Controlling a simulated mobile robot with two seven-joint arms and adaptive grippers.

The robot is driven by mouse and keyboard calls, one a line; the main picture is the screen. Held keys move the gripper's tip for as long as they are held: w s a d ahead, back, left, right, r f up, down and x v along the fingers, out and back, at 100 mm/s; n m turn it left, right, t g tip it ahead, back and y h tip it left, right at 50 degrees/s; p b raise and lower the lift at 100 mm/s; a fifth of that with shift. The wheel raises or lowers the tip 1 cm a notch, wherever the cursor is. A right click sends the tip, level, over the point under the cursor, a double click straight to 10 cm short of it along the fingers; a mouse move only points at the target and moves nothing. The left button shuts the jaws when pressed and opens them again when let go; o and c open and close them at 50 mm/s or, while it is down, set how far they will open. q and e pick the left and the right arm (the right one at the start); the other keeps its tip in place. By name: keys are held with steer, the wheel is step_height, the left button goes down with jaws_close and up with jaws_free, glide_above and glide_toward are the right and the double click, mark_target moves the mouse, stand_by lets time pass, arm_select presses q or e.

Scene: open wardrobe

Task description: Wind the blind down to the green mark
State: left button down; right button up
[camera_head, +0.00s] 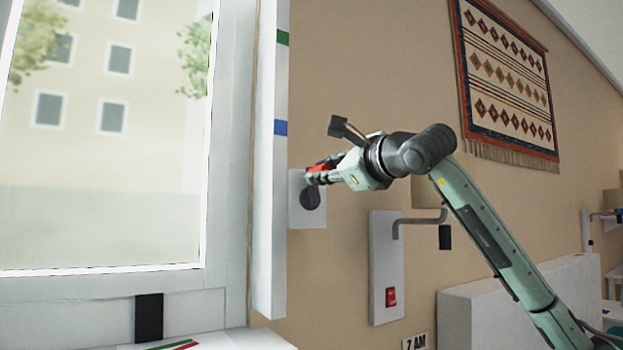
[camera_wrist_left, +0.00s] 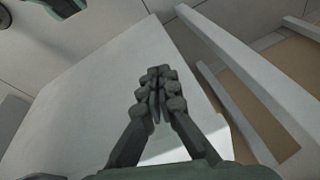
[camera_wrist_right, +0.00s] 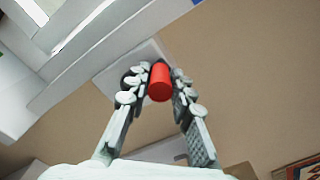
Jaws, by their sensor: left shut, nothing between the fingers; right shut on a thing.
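The window (camera_head: 110,140) shows bare glass; no blind is seen in the head view. A green mark (camera_head: 282,38) sits high on the white post right of the window, with a blue mark (camera_head: 280,128) below it. A white wall plate (camera_head: 295,213) carries a dark round hub (camera_head: 310,198). My right gripper (camera_head: 312,175) is shut on a red crank knob (camera_wrist_right: 160,84) in front of this plate. The crank's arm is mostly hidden by the fingers. My left gripper (camera_wrist_left: 157,76) is shut and empty in the left wrist view, above a pale flat surface.
Right of the crank, a white panel (camera_head: 386,280) bears a grey lever with a black grip (camera_head: 445,237) and a red switch (camera_head: 391,297). A patterned rug (camera_head: 505,80) hangs on the wall. The post (camera_head: 268,220) stands close left of my right gripper.

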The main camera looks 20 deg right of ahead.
steer(key=shift+d, duration=0.5)
steer(key=shift+w+d+f, duration=0.1)
steer(key=shift+d+f, duration=0.05)
steer(key=shift+d, duration=0.35)
steer(key=shift+w+d+f, duration=0.1)
steer(key=shift+d, duration=0.35)
steer(key=shift+w+d+f+b, duration=0.1)
steer(key=shift+d+f+b, duration=0.4)
steer(key=shift+d+b, duration=0.15)
